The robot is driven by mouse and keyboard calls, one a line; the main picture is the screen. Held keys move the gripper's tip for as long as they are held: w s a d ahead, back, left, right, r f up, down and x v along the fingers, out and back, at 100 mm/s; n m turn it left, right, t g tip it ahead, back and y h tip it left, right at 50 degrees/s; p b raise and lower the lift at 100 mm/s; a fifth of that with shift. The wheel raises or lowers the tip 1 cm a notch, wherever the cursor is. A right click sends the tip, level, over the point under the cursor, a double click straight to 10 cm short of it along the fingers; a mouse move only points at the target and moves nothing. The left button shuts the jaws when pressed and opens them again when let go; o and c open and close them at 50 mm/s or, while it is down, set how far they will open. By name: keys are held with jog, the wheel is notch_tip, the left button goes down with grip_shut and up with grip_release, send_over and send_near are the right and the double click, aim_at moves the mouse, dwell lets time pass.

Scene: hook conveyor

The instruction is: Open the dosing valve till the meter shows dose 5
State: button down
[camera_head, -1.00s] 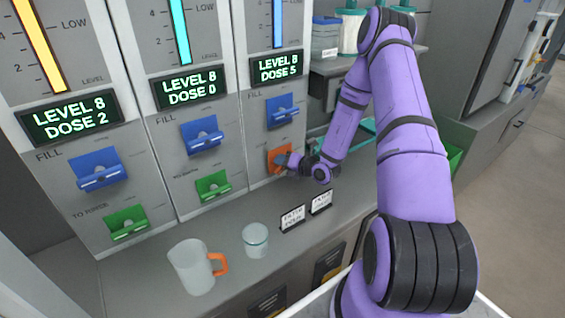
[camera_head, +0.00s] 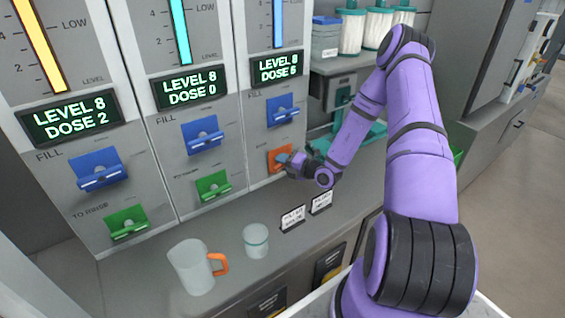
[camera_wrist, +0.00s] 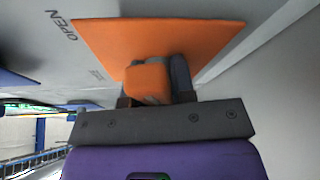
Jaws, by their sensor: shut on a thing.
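The orange dosing valve (camera_head: 275,162) is on the right panel, below a blue fill valve. My gripper (camera_head: 287,161) is at its front and partly hides it. In the wrist view the orange plate (camera_wrist: 160,45) is large, and my gripper (camera_wrist: 152,82) is shut on the orange handle that stands out from it. The word OPEN shows left of the plate.
The middle meter (camera_head: 190,88) reads dose 0 and the left meter (camera_head: 70,119) dose 2. Blue and green valves stick out below them. A jug with an orange handle (camera_head: 190,268), a glass cup (camera_head: 255,241) and small signs (camera_head: 293,218) stand on the counter.

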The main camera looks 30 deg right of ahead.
jog(key=shift+m+t, duration=0.4)
jog(key=shift+m, duration=0.6)
jog(key=c, duration=1)
grip_release()
jog(key=shift+o, duration=0.2)
jog(key=v, duration=0.7)
jog(key=shift+s+d, duration=0.25)
jog(key=shift+f, duration=0.1)
